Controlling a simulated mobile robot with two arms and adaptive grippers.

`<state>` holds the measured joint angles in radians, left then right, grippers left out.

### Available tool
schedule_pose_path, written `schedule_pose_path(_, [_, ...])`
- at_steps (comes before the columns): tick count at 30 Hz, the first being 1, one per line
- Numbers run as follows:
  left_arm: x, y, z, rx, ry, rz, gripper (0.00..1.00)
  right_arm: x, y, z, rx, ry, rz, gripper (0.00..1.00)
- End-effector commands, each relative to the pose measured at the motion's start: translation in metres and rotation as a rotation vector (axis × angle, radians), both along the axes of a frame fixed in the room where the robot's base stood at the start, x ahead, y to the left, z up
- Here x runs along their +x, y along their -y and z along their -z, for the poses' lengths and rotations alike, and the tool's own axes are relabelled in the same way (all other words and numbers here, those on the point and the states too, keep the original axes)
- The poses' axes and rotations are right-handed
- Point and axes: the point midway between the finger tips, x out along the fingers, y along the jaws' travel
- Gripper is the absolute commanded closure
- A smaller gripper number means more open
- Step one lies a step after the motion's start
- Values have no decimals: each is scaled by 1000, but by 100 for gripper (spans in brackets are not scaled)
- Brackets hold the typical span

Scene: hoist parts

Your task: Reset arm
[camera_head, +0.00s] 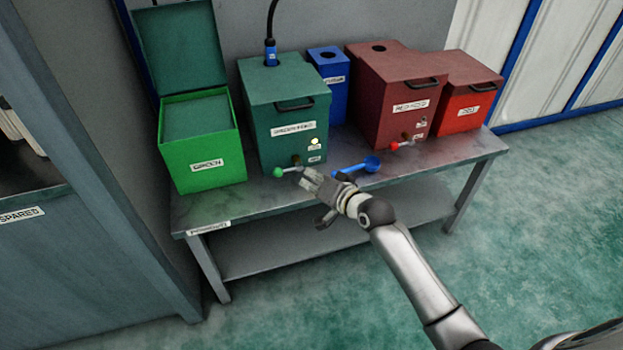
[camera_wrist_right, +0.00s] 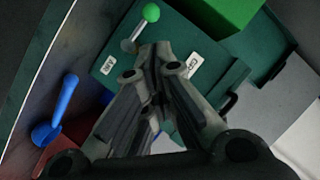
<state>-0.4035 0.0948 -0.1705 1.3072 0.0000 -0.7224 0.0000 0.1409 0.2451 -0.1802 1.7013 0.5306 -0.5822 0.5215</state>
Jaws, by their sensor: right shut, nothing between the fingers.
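My right gripper (camera_head: 314,182) is shut and empty in the head view, above the front edge of the metal table, in front of the dark green box (camera_head: 280,95). In the right wrist view its fingers (camera_wrist_right: 155,50) meet close to a lever with a green knob (camera_wrist_right: 150,13). In the head view the green knob (camera_head: 278,172) is just left of the fingertips. I cannot tell whether they touch the lever. My right arm reaches in from the lower right. My left gripper is not in view.
The table (camera_head: 250,205) also bears an open bright green box (camera_head: 200,160), a small blue box (camera_head: 328,65), a dark red box (camera_head: 385,75) with a red-knobbed lever, and a red box (camera_head: 468,100). A blue lever or scoop (camera_head: 372,163) lies right of my gripper. The floor in front is clear.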

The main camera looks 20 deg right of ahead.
Motion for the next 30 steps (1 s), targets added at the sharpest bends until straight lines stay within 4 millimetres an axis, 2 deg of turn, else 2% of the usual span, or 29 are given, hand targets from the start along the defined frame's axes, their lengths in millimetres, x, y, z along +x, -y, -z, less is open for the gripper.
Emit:
schedule_pose_path(13, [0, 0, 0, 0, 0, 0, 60, 0, 0, 1, 0, -1, 0, 100])
schedule_pose_path(17, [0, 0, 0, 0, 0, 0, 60, -9, 1, 24, -33, -37, 0, 100])
schedule_pose_path(20, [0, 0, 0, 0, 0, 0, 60, -29, 6, 72, -111, -110, -8, 100])
schedule_pose_path(23, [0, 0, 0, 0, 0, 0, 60, -65, 11, 136, -221, -213, -30, 100])
schedule_pose_path(24, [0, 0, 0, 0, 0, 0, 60, -83, 14, 161, -268, -256, -45, 100])
schedule_pose_path(26, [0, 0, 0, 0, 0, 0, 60, -111, 17, 198, -338, -321, -71, 100])
schedule_pose_path(27, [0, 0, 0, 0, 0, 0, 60, -132, 20, 221, -383, -364, -92, 100])
schedule_pose_path(29, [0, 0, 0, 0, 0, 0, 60, -164, 23, 254, -447, -429, -128, 100])
schedule_pose_path(30, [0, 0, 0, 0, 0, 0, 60, -187, 25, 274, -490, -472, -156, 100])
